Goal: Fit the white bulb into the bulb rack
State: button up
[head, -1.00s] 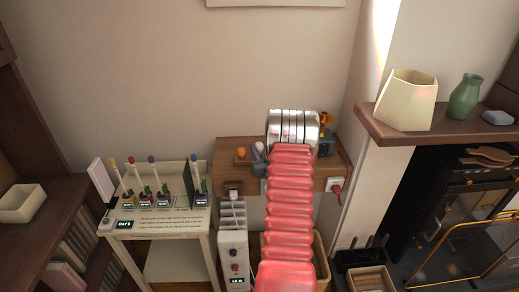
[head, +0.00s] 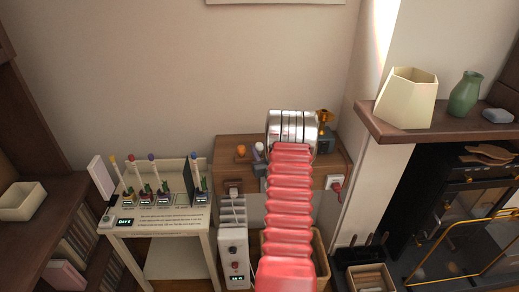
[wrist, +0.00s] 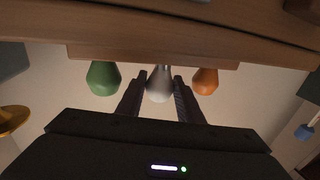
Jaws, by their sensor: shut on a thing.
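The white bulb (wrist: 159,88) is between the two dark fingers of my gripper (wrist: 160,88) in the wrist view. Its silver base points at the wooden bulb rack (wrist: 150,52) and reaches the rack's edge; I cannot tell whether it is seated. A green bulb (wrist: 103,78) and an orange bulb (wrist: 205,80) stand in the rack on either side of it, apart from the fingers. In the head view the white bulb (head: 258,147) shows beside the orange bulb (head: 241,150); my arm hides the green bulb and most of the gripper.
The rack is on a wooden bench (head: 228,171) against the wall. A brass-coloured object (head: 325,119) stands to the right of my arm. A white stand with several potted plants (head: 165,216) is at the left, and a mantel shelf (head: 395,132) juts out at the right.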

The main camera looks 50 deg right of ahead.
jog(key=shift+f, duration=0.5)
jog(key=o, duration=1.1)
jog(key=shift+v, duration=3)
